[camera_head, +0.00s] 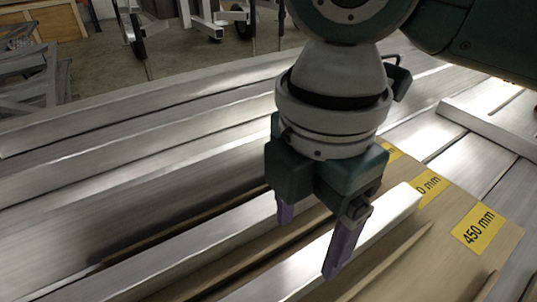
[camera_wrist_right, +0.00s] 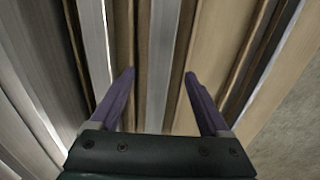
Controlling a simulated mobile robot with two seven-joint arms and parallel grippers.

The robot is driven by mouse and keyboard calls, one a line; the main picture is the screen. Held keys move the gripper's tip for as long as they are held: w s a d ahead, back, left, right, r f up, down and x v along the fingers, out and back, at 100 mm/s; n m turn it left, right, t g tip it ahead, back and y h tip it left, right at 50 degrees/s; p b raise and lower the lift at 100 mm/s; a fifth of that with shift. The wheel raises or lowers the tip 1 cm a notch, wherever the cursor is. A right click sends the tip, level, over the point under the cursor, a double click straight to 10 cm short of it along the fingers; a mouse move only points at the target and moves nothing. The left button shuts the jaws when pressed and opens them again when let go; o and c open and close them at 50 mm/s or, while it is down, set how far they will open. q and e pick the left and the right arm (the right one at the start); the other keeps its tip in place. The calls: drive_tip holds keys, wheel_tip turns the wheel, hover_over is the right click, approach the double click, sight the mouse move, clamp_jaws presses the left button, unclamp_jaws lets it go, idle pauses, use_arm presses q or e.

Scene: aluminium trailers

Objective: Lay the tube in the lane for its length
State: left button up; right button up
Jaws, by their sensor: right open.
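A bright aluminium tube (camera_head: 396,211) lies along a wooden lane board (camera_head: 440,250), its end close to a partly covered yellow label. In the right wrist view the grey tube (camera_wrist_right: 159,55) runs between the two purple fingers. My right gripper (camera_head: 311,238) is open and points down over this tube, one finger on either side. I cannot tell how far the fingertips reach down beside it. A second tube (camera_head: 200,243) lies to the left, and it also shows in the wrist view (camera_wrist_right: 95,50). My left gripper is out of view.
Yellow labels stand at the lane ends; one reads 450 mm (camera_head: 478,228). The lane before it shows bare wood. Long aluminium beams (camera_head: 130,140) fill the left and back. A raised metal edge (camera_head: 490,128) is at right. Frames with wheels (camera_head: 210,22) stand behind on the floor.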

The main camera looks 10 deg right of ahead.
sight(301, 267)
drive_tip(key=s+a+r+m+t+y, duration=0.2)
drive_tip(key=s+a+m+y, duration=0.25)
drive_tip(key=a+m, duration=0.2)
drive_tip(key=s+d+f+m+h, duration=0.1)
drive_tip(key=s+d+m+h, duration=0.1)
drive_tip(key=s+d+m, duration=0.2)
drive_tip(key=s+d+f+m+t+h, duration=0.1)
drive_tip(key=s+d+f+m+h, duration=0.1)
drive_tip(key=d+m, duration=0.7)
drive_tip(key=s+d+p, duration=0.1)
drive_tip(key=d, duration=0.2)
drive_tip(key=shift+s+t, duration=0.3)
drive_tip(key=shift+s, duration=0.1)
drive_tip(key=shift+f+m, duration=0.15)
drive_tip(key=shift+m, duration=0.2)
